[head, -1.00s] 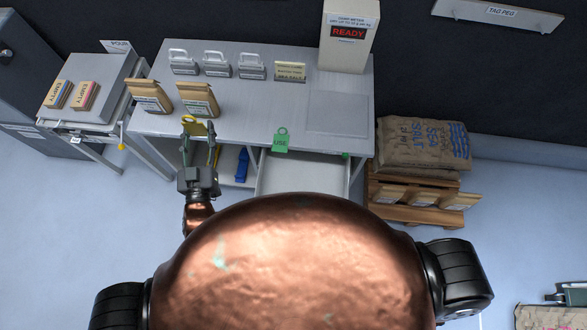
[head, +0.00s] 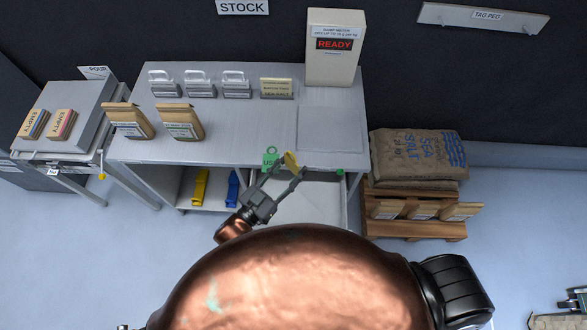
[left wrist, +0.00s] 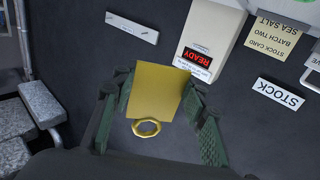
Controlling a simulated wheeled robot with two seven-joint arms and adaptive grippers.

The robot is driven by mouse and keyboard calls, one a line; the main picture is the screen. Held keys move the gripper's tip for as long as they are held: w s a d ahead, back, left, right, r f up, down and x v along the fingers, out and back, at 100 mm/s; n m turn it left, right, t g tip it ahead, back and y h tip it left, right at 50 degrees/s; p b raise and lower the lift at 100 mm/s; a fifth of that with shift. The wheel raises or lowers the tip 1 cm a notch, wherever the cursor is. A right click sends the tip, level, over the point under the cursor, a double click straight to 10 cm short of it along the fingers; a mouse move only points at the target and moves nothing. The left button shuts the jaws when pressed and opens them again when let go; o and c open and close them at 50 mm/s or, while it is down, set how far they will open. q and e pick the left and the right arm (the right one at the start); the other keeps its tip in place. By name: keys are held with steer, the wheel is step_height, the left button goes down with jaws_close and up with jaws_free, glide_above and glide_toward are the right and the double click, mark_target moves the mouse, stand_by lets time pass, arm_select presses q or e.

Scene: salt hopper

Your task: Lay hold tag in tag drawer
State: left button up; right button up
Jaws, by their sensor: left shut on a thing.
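The yellow hold tag (head: 291,159) is in the jaws of my left gripper (head: 289,167), near the table's front edge. In the left wrist view the tag (left wrist: 160,88) is a plain yellow plate with a ring, between the green-padded fingers. The tag drawer (head: 318,203) is pulled out below the table's right part. The gripper and tag appear over its back left part; the height is unclear. My arm and body hide some of the drawer. My right gripper is not in view.
Paper bags (head: 180,122) and several clear-handled containers (head: 200,84) stand on the table (head: 240,130). A damp meter (head: 334,60) reading READY stands at the back right. Salt sacks (head: 418,155) lie on a pallet right of the table. Yellow (head: 200,188) and blue (head: 232,188) items sit below.

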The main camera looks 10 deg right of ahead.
arm_select(q)
steer(key=w+f+b, duration=0.1)
steer(key=w+f, duration=0.1)
steer(key=w, duration=0.1)
steer(key=w+d+f+b, duration=0.1)
steer(key=w+f, duration=0.2)
steer(key=w, duration=0.1)
steer(key=w+d+f+b, duration=0.1)
steer(key=w+f, duration=0.2)
steer(key=w, duration=0.1)
steer(key=shift+d+f, duration=0.15)
steer(key=shift+f, duration=0.1)
steer(key=shift+w+f+b, duration=0.15)
steer(key=shift+f+b, duration=0.3)
steer(key=shift+f, duration=1.25)
steer(key=shift+f, duration=0.3)
steer(key=o, duration=1.3)
steer(key=shift+r, duration=0.35)
steer(key=p+v, duration=0.1)
steer(key=v, duration=0.6)
steer(key=shift+a, duration=0.2)
